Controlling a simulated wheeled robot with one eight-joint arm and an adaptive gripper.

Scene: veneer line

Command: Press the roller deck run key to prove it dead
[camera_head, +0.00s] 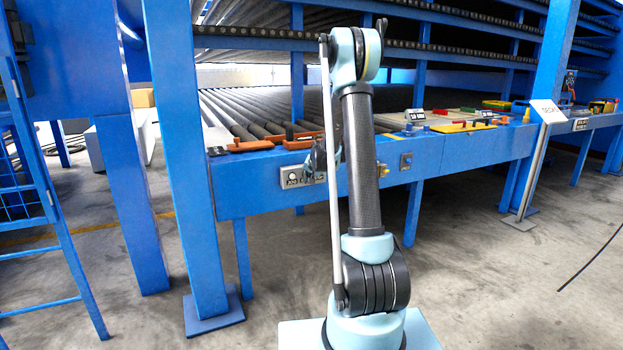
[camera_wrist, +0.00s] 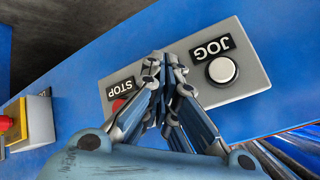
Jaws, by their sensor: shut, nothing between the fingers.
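A grey control panel (camera_wrist: 258,86) is fixed to the blue front beam of the roller deck (camera_head: 262,200). The panel shows in the head view (camera_head: 285,183) left of my arm. In the wrist view it bears a white round button (camera_wrist: 222,70) labelled JOG and a red button (camera_wrist: 118,104) labelled STOP, partly covered by my fingers. No run label can be read; the panel's middle is hidden behind my gripper (camera_wrist: 165,62). My gripper is shut and empty, its tips over the panel between the two labels. I cannot tell whether they touch it.
A yellow box with a red button (camera_wrist: 14,124) sits along the beam in the wrist view. Orange-handled tools (camera_head: 250,146) and a yellow tray (camera_head: 463,127) lie on the deck. A sign on a post (camera_head: 548,111) stands right. Open concrete floor (camera_head: 480,280) lies in front.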

